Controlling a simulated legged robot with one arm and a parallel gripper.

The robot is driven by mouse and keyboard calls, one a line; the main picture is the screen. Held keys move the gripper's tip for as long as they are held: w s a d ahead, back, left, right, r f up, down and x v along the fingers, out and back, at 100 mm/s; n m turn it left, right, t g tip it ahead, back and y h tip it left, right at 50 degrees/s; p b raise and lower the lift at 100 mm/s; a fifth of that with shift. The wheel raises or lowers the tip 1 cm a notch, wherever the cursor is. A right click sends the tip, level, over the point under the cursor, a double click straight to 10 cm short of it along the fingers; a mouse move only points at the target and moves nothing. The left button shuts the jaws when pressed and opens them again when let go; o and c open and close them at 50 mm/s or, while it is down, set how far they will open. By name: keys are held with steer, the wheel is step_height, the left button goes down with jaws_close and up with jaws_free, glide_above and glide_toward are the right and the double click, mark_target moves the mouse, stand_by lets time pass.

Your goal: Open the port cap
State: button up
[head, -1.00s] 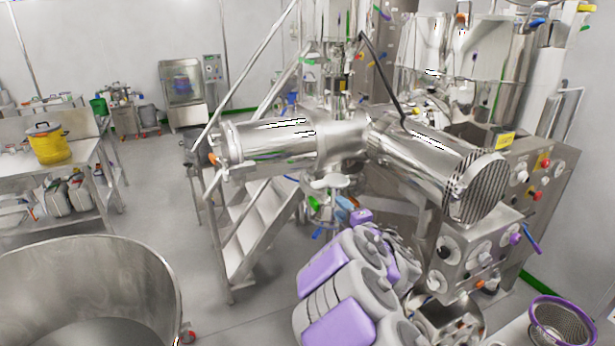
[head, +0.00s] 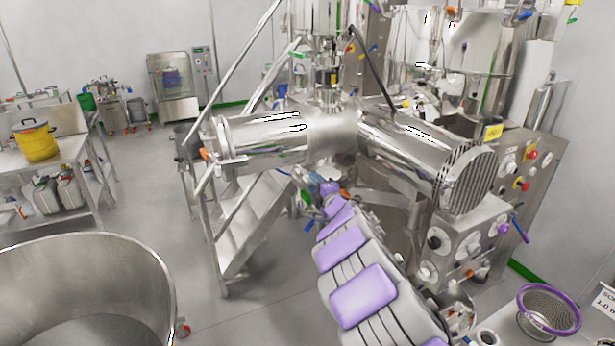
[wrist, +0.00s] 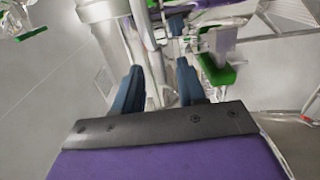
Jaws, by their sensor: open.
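My gripper (wrist: 157,72) is open, with two blue fingers apart and nothing seen held between them. Steel pipework (wrist: 152,45) shows beyond and between the fingers in the wrist view. In the head view my arm reaches up from the bottom to below the horizontal steel vessel (head: 270,137). The vessel's left end has a round flanged end piece (head: 214,143) with an orange part beside it. The right cylinder ends in a slotted round face (head: 468,180). I cannot tell which part is the port cap.
Steel steps (head: 250,225) stand left of my arm. A large open steel bowl (head: 90,250) is at the lower left. A control panel (head: 520,172) and a purple-rimmed basket (head: 548,312) are on the right. A bench at left holds a yellow pot (head: 36,140). Grey floor is clear between.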

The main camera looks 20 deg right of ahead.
mark_target(307, 177)
steer(key=shift+w+a, duration=0.1)
steer(key=shift+w, duration=2.7)
steer(key=shift+c, duration=0.4)
jaws_close()
steer(key=shift+f, duration=0.1)
